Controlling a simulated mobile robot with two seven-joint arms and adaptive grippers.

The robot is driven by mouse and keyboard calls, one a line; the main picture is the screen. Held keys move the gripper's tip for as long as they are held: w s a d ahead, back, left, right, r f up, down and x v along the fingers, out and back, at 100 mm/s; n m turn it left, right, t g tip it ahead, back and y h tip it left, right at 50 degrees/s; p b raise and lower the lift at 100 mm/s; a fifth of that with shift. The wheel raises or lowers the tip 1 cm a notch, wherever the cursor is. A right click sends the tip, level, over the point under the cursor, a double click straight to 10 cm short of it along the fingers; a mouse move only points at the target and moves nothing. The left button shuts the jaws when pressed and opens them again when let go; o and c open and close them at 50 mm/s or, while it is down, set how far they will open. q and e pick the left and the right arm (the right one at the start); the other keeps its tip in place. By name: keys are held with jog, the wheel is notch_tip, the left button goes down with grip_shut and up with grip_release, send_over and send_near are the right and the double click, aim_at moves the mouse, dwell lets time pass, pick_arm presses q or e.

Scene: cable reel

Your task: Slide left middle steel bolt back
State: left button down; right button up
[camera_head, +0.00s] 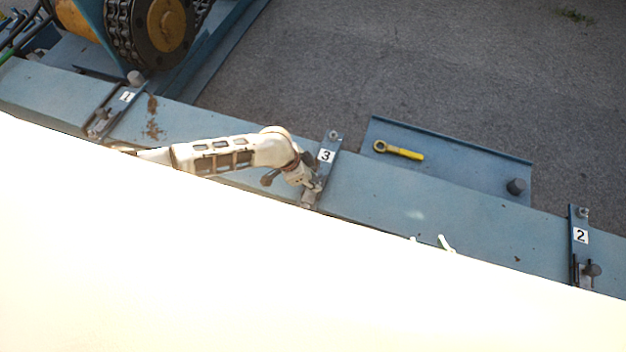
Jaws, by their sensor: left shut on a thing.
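Three numbered bolt plates sit along a blue steel beam (400,205). The middle plate, marked 3 (326,156), has a steel bolt (309,197) at its lower end. My left gripper (313,183) reaches in from the left and is shut on the bolt at this plate. The fingers and wrist hide part of the bolt, so its exact position along the plate cannot be told. Plate 1 (127,97) is at the left and plate 2 (580,236) at the far right. I cannot make out my right gripper.
A large overexposed white surface covers the lower picture and hides the beam's near side. A yellow eye tool (399,150) lies on a blue shelf (460,160) behind the beam. A chain drive (140,35) stands upper left. Small pale pieces (446,243) show at the white edge.

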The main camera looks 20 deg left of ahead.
pick_arm(q)
jog(key=w+b, duration=0.1)
jog(key=w, duration=0.4)
jog(key=shift+d+f, duration=0.1)
jog(key=shift+f, duration=0.05)
jog(key=shift+w+r, duration=0.2)
pick_arm(e)
jog(key=shift+s+f, duration=0.2)
jog(key=shift+f, duration=0.35)
jog(key=shift+s+f, duration=0.15)
jog(key=shift+f, duration=0.4)
pick_arm(q)
jog(key=c, duration=1.7)
grip_release()
jog(key=shift+w, duration=0.1)
pick_arm(e)
jog(key=shift+w, duration=0.1)
jog(key=shift+r, duration=0.15)
pick_arm(q)
jog(key=v, duration=1.2)
jog(key=shift+f, duration=0.1)
